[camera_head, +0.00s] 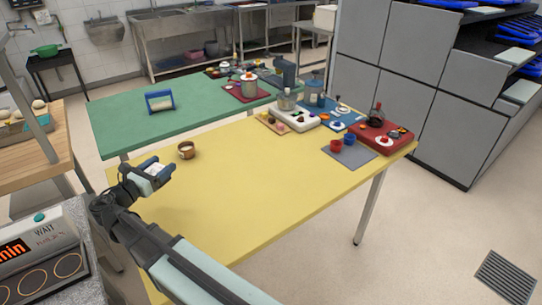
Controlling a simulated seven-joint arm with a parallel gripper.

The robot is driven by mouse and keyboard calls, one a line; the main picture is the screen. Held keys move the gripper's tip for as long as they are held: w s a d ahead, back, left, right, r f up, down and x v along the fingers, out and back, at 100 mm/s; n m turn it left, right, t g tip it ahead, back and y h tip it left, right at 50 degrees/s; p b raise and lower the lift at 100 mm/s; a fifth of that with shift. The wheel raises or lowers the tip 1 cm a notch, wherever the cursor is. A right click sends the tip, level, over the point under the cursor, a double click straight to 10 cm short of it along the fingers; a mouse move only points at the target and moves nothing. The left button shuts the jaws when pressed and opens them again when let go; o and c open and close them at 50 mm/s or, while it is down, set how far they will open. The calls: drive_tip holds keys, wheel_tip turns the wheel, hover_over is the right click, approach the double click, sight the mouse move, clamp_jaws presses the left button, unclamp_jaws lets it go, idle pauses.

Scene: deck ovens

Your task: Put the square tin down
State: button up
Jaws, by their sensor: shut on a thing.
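My gripper (153,172) is over the left end of the yellow table (250,180), with its blue fingers shut on a small pale grey thing, likely the square tin (156,169). The fingers hide much of the tin. I cannot tell whether its underside touches the table. A small round brown-and-white container (186,151) stands on the yellow table just beyond the gripper and to its right, apart from it.
The middle of the yellow table is clear. Its far right end is crowded with a red tray (370,139), a grey mat (349,155), red cups and a white tray (291,121). A green table (205,105) behind bears a blue-framed object (159,101).

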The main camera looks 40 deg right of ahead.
drive_tip(key=shift+s+d+m+g, duration=0.25)
drive_tip(key=shift+s+m+g, duration=0.15)
drive_tip(key=shift+s+g, duration=0.15)
drive_tip(key=shift+f, duration=4.95)
drive_tip(key=shift+f, duration=0.15)
drive_tip(key=o, duration=1.2)
drive_tip(key=shift+s+a, duration=0.1)
drive_tip(key=shift+v, duration=3.65)
